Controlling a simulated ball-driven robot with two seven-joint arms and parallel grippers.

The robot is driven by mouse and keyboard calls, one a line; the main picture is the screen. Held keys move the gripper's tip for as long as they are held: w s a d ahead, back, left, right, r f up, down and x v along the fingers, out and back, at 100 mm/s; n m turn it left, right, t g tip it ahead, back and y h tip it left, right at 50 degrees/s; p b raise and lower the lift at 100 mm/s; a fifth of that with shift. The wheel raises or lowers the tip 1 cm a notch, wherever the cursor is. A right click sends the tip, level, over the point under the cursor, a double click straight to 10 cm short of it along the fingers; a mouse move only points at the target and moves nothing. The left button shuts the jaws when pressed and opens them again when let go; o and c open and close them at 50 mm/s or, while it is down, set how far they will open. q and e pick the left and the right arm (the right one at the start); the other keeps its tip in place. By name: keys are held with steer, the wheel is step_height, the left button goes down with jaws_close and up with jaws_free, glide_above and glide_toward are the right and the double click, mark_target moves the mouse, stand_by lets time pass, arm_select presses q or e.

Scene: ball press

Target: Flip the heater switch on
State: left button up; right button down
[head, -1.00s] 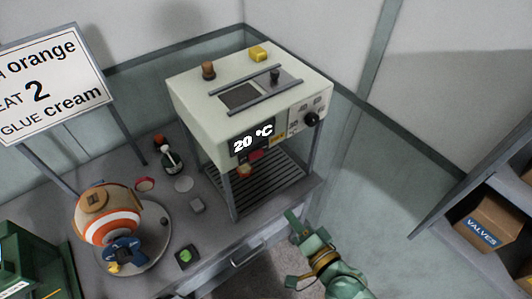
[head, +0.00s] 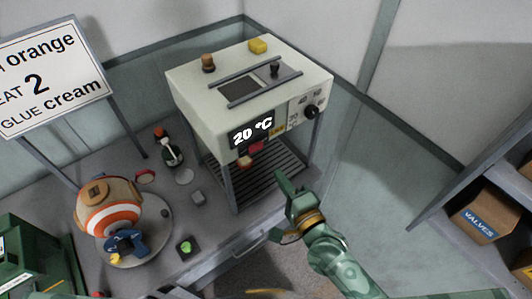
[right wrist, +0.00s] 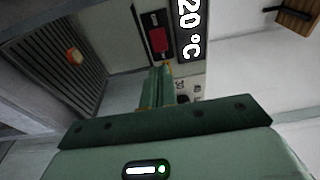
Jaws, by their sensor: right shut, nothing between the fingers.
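The press (head: 200,95) is a cream box on grey legs, and its display (head: 252,133) reads 20 °C. Below the display is a red switch (head: 257,146), which also shows in the right wrist view (right wrist: 157,40) in a dark frame beside the display. I cannot tell its position. My right gripper (head: 283,181) is shut and empty, in front of the press and below the front panel. In the right wrist view its fingers (right wrist: 159,72) point toward the panel close to the red switch; contact cannot be made out. My left gripper is not in view.
A black dial (head: 311,112) is on the panel's right. A striped ball (head: 110,215), a bottle (head: 172,155) and small blocks stand left. A shelf box (head: 485,218) is right.

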mark_target(260, 147)
steer(key=x, duration=0.8)
steer(key=shift+w+a, duration=0.15)
steer(key=shift+w, duration=0.1)
